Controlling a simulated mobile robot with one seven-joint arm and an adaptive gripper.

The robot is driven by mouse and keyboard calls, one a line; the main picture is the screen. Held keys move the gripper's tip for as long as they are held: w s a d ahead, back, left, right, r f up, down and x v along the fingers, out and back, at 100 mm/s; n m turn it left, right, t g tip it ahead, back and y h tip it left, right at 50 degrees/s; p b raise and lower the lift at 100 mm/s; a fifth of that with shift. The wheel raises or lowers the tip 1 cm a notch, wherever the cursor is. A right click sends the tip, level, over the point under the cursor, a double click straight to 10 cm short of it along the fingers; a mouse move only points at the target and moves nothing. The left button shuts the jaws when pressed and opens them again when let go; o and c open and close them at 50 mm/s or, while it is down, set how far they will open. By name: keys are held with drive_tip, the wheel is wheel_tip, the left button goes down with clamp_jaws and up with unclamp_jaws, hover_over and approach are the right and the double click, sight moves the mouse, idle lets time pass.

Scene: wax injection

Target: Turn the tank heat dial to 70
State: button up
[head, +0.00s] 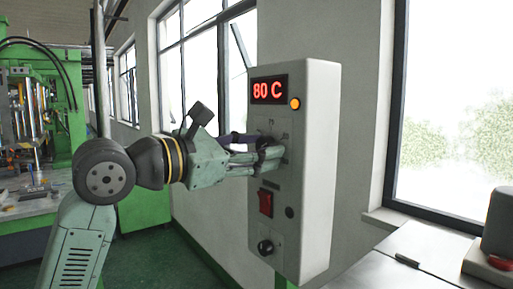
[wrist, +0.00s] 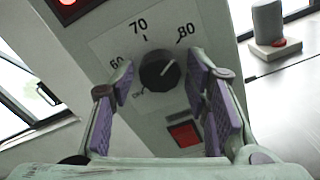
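The tank heat dial (wrist: 158,71) is a round black knob on a pale scale plate marked 60, 70 and 80. Its white pointer line is turned up and right, toward the 80. The red display (head: 268,90) above reads 80 C.
An orange lamp (head: 295,104) is lit beside the display. Below the dial are a red switch (head: 265,203) and a black knob (head: 265,247). A grey worktop (head: 415,262) lies to the right. A green machine (head: 60,120) stands at the far left.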

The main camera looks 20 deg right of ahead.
drive_tip(key=c, duration=0.9)
drive_tip(key=shift+o, duration=0.2)
drive_tip(key=shift+n, duration=0.3)
drive_tip(key=shift+f+n+b, duration=0.1)
drive_tip(key=shift+n+b, duration=0.45)
drive_tip(key=shift+n, duration=0.05)
drive_tip(key=n+b, duration=0.2)
drive_tip(key=n, duration=0.2)
drive_tip(key=n+b, duration=0.2)
drive_tip(key=n, duration=0.3)
drive_tip(key=shift+n, duration=0.4)
drive_tip(key=shift+r, duration=0.2)
drive_tip(key=o, duration=1.1)
